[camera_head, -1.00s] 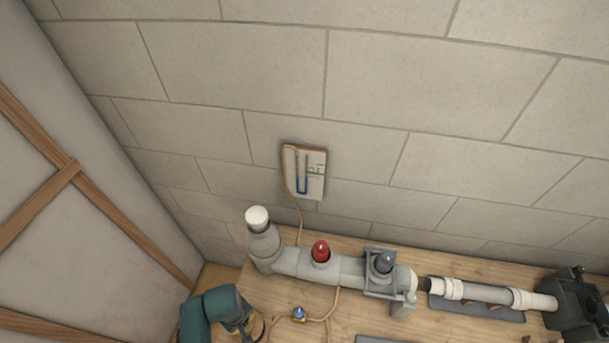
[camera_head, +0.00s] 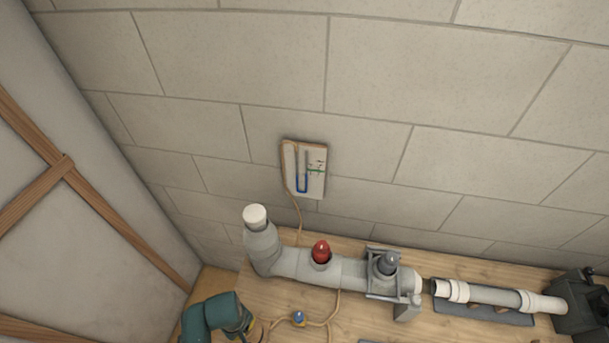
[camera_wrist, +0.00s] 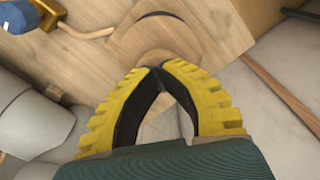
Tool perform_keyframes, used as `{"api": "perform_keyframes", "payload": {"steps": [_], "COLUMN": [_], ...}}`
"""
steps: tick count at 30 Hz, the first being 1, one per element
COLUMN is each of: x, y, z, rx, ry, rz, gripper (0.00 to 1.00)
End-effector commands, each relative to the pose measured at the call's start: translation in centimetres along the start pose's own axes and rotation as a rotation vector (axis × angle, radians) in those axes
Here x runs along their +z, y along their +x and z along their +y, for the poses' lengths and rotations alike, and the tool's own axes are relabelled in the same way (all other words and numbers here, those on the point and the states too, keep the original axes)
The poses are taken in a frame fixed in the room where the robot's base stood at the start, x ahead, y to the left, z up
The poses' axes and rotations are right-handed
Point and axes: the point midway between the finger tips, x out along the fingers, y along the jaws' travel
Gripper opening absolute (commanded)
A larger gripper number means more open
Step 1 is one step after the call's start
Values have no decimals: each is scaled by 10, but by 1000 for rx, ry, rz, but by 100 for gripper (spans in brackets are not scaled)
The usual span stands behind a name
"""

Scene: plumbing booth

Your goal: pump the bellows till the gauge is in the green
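The gauge (camera_head: 304,169) is a pale board on the wall with a U-shaped tube holding blue liquid and a green mark at its right. The liquid level is too small to read exactly against the mark. A round wooden disc, seemingly the bellows top (camera_wrist: 165,32), lies just beyond my fingertips in the wrist view. My gripper (camera_wrist: 155,72) has yellow, black-lined fingers with the tips together and nothing seen between them. I cannot tell whether they touch the disc.
A grey pipe (camera_head: 292,263) with a white cap (camera_head: 255,216), a red plug (camera_head: 321,251) and a clamped dark plug (camera_head: 387,263) runs along the bench. A blue valve (camera_head: 298,318) sits on the tan hose near my gripper. A wood-braced wall (camera_head: 60,170) stands at left.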

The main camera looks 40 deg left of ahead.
Motion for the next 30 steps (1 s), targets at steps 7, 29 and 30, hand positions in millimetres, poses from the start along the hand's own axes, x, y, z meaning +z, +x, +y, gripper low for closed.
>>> {"api": "perform_keyframes", "payload": {"steps": [7, 29, 30], "x": [0, 1, 0], "y": [1, -50, -50], "z": [0, -1, 0], "rx": [-1, -1, -1], "ry": [0, 0, 0], "rz": [0, -1, -1], "gripper": [0, 0, 0]}}
